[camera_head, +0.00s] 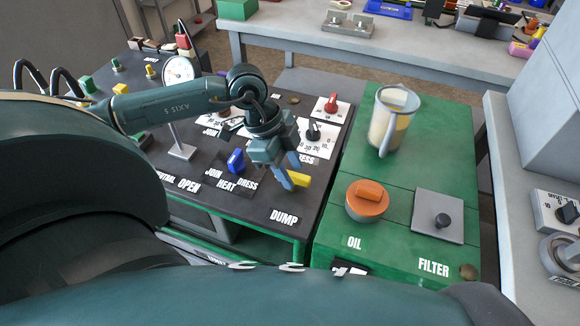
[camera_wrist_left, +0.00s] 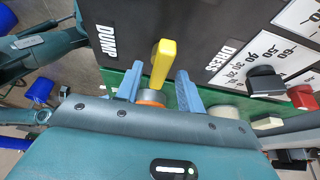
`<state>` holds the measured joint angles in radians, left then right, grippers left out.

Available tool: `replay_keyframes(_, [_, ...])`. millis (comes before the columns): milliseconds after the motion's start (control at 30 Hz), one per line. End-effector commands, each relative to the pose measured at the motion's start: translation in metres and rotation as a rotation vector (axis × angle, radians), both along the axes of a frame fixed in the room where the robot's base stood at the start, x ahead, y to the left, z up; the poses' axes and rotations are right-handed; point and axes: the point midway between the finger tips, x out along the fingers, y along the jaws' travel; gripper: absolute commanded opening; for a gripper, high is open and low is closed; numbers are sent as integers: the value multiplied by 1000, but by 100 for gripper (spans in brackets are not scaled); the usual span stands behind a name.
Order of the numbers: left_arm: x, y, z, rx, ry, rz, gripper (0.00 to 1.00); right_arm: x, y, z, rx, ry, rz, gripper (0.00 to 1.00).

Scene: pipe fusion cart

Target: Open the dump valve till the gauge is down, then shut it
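The yellow dump valve handle (camera_head: 297,179) sits on the dark panel above the DUMP label. It also shows in the left wrist view (camera_wrist_left: 165,60), upright in the picture. My left gripper (camera_head: 286,176) is at the handle, with its blue fingers open. In the left wrist view the fingers (camera_wrist_left: 159,72) stand to either side of the handle, with a visible gap on both sides. I see no grip on it. The round white gauge (camera_head: 179,70) stands at the panel's back left; its needle is too small to read. My right gripper is in neither view.
A blue handle (camera_head: 236,161) is left of my gripper; a black knob (camera_head: 313,134) and a red knob (camera_head: 332,104) are behind it. The green cart top at right holds a clear jug (camera_head: 394,118), an orange oil cap (camera_head: 367,198) and a grey filter plate (camera_head: 438,215).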

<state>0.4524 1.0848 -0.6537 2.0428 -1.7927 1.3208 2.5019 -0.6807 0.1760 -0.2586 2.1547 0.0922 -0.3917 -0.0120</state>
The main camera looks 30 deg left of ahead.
Motion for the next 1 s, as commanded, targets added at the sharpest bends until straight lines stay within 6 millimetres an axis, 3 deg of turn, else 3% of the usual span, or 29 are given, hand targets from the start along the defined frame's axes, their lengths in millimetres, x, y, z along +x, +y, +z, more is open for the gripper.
replay_keyframes(300, [0,-1,-3,0,0,0,38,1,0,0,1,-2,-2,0])
replay_keyframes(767, [0,-1,-3,0,0,0,1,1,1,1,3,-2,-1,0])
replay_keyframes(1000, [0,-1,-3,0,0,-4,0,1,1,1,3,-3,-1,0])
